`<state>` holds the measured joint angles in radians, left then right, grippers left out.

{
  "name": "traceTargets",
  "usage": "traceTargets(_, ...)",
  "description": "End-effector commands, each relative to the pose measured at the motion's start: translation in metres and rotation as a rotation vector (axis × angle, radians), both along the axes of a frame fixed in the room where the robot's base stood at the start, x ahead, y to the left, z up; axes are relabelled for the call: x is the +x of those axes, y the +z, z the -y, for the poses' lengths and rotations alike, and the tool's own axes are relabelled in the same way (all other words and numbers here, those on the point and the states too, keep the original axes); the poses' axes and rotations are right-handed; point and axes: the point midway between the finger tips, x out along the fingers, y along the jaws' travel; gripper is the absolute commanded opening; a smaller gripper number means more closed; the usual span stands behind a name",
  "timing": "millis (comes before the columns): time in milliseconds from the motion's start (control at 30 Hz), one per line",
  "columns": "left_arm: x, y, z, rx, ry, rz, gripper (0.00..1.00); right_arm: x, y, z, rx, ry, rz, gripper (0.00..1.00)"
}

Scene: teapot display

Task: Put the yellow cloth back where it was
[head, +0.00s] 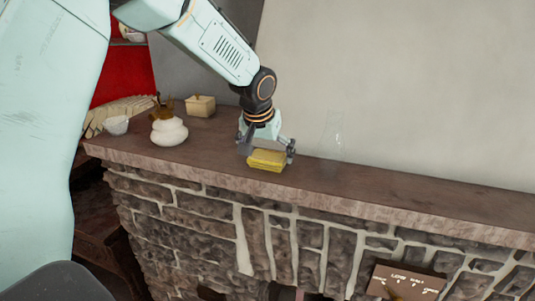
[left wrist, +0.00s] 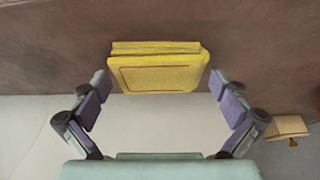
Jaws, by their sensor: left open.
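The yellow cloth (head: 267,160) is a folded stack lying on the brown mantel shelf (head: 385,184), near its front edge. My left gripper (head: 266,150) is just above and behind the cloth in the head view, with its fingers spread. In the left wrist view the cloth (left wrist: 158,72) lies ahead of and between the two open fingertips (left wrist: 168,88), and neither finger visibly touches it. A thin red line runs along the cloth's visible face. My right gripper is in neither view.
A clear glass vessel (head: 333,137) stands right of the cloth. To the left are a white rounded pot (head: 169,132), a small white bowl (head: 116,125), a beige box (head: 200,106) and a feathered wing-like object (head: 118,109). The shelf's right part is clear.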

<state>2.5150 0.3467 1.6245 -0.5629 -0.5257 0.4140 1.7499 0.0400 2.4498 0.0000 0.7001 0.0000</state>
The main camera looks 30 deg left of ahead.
Motion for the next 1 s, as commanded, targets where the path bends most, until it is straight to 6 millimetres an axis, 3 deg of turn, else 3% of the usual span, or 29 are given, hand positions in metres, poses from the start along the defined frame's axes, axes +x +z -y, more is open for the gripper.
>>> traceTargets(367,-0.001,0.009,0.000,0.000,0.000,0.002,1.00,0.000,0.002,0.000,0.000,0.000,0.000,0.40)
traceTargets(800,-0.032,0.086,0.008,0.001,0.000,0.004,1.00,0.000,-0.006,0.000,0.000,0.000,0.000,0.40)
traceTargets(1000,-0.041,0.109,0.010,0.000,0.000,0.002,1.00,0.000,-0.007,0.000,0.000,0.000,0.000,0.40)
